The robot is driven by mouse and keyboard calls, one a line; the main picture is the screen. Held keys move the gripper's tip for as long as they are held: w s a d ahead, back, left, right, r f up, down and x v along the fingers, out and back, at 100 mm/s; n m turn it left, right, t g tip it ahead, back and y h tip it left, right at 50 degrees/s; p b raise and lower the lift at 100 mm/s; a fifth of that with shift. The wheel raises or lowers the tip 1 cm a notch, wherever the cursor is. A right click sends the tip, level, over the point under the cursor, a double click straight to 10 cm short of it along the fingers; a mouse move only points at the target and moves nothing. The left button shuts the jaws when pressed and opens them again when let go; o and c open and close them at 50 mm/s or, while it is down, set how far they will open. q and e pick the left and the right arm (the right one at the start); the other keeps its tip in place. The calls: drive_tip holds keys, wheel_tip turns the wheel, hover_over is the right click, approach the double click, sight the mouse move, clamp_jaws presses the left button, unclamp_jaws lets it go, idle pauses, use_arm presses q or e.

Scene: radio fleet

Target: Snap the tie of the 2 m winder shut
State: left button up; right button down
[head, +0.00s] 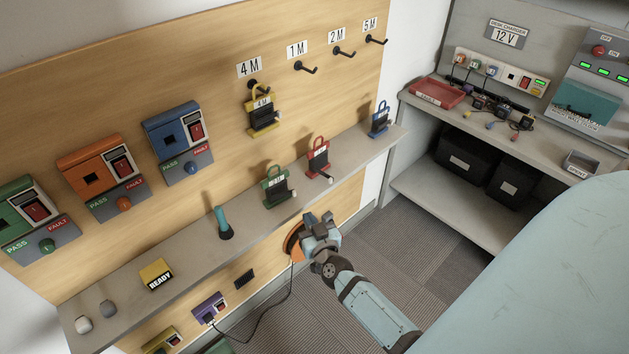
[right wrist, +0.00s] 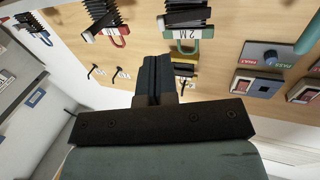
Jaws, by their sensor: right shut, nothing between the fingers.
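The 2 m winder (head: 275,187) is green with a black coil block and stands on the long grey shelf. My left gripper is not in view.
A red winder (head: 317,158) and a blue winder (head: 379,120) share the shelf (head: 190,259). A yellow winder (head: 262,111) hangs under the "4 M" sign. A teal upright handle (head: 222,222) stands left of the green winder. An orange disc (head: 293,240) with a cable is behind my gripper.

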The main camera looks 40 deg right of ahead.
sight(295, 195)
drive_tip(key=x, duration=0.7)
drive_tip(key=shift+w, duration=0.25)
drive_tip(key=shift+w+d+n+y+b, duration=0.25)
drive_tip(key=shift+n+y+b, duration=0.2)
drive_tip(key=shift+y, duration=0.15)
drive_tip(key=shift+w+d+n+y+b, duration=0.2)
drive_tip(key=shift+n+y+b, duration=0.2)
drive_tip(key=shift+y, duration=0.2)
drive_tip(key=shift+w+d+r+t, duration=0.1)
drive_tip(key=shift+w+d+t, duration=0.05)
drive_tip(key=shift+w+t, duration=0.15)
drive_tip(key=shift+w+d, duration=0.1)
drive_tip(key=shift+w, duration=0.1)
